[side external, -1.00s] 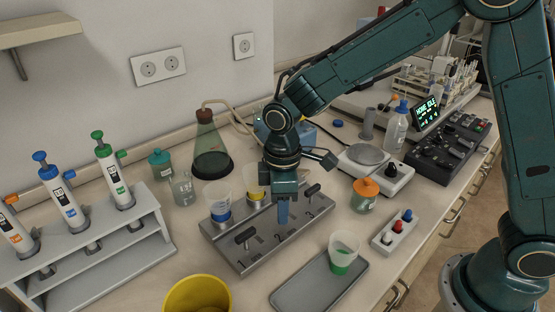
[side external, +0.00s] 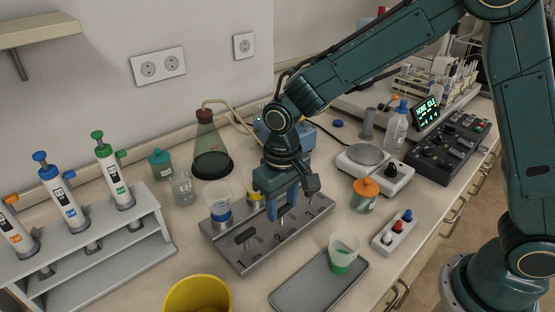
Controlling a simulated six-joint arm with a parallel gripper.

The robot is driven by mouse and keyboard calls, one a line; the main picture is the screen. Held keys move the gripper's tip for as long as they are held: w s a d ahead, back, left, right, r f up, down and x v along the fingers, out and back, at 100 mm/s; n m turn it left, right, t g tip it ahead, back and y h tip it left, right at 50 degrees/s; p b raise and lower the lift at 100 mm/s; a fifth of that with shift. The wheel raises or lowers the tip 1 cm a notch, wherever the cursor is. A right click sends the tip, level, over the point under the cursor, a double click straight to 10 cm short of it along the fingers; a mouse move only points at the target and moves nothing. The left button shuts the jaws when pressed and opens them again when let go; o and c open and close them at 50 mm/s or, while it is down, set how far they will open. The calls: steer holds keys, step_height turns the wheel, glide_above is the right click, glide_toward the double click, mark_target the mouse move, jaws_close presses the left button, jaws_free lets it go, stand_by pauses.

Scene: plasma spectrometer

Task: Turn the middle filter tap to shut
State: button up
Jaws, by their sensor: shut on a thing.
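The grey metal filter block (side external: 268,254) stands on the bench with a row of taps along its top. The near left tap (side external: 244,236) has a dark handle. My gripper (side external: 281,209) points down over the middle of the block. Its blue fingers are shut on the middle filter tap, whose handle they mostly hide. The far right tap (side external: 309,194) is partly hidden by my wrist. A cup with a blue band (side external: 217,203) sits at the block's back left. A yellow-banded cup (side external: 250,196) behind it is mostly covered by my gripper.
A grey tray (side external: 305,293) holding a cup with green liquid (side external: 343,255) lies in front. A yellow bowl (side external: 197,296) is at the near left. An orange-capped jar (side external: 364,195) and a switch box (side external: 394,232) stand to the right. A flask (side external: 211,150) stands behind.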

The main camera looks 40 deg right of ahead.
steer(key=shift+r+m, duration=0.1)
steer(key=shift+m, duration=0.3)
steer(key=o, duration=1)
steer(key=shift+r, duration=0.1)
step_height(320, 180, up, 14)
steer(key=shift+f, duration=0.2)
stand_by(0.4)
step_height(320, 180, up, 8)
glide_above(282, 208)
stand_by(1.2)
steer(key=shift+s, duration=0.1)
